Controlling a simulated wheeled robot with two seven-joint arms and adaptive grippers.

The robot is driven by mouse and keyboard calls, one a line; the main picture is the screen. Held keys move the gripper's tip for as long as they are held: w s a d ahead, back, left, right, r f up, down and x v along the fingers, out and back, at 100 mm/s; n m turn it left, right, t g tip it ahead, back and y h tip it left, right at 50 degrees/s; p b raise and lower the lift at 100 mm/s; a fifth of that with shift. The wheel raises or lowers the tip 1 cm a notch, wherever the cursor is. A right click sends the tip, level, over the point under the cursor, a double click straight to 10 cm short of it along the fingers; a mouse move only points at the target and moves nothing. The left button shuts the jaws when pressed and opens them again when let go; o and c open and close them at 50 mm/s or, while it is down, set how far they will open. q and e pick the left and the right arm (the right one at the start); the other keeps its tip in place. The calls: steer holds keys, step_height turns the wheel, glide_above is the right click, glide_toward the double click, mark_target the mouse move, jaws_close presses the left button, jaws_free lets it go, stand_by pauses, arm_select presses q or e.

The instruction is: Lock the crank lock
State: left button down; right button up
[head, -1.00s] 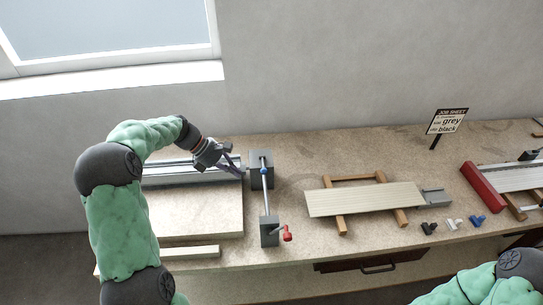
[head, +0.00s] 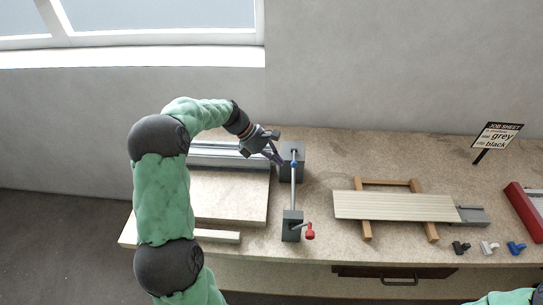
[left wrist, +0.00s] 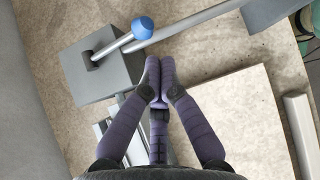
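A grey far block (head: 299,174) and a grey near block (head: 290,233) stand at the bench's left part, joined by a thin bar (head: 293,192). A crank arm with a blue ball knob (head: 294,164) is at the far block; the knob also shows in the left wrist view (left wrist: 142,27). A red crank handle (head: 309,231) sticks out at the near block. My left gripper (head: 277,158) is just left of the far block. In the left wrist view its purple fingertips (left wrist: 160,64) are together, with nothing between them, slightly short of the knob. My right gripper is out of view.
A pale board (head: 230,195) and grey rails (head: 215,150) lie left of the blocks. A slatted panel (head: 395,206) rests on a wooden frame to the right. A job sheet sign (head: 497,136) stands behind.

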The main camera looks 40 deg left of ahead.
mark_target(294, 158)
arm_select(q)
steer(key=shift+b+x, duration=0.45)
steer(key=shift+x, duration=2.05)
steer(key=shift+r, duration=0.1)
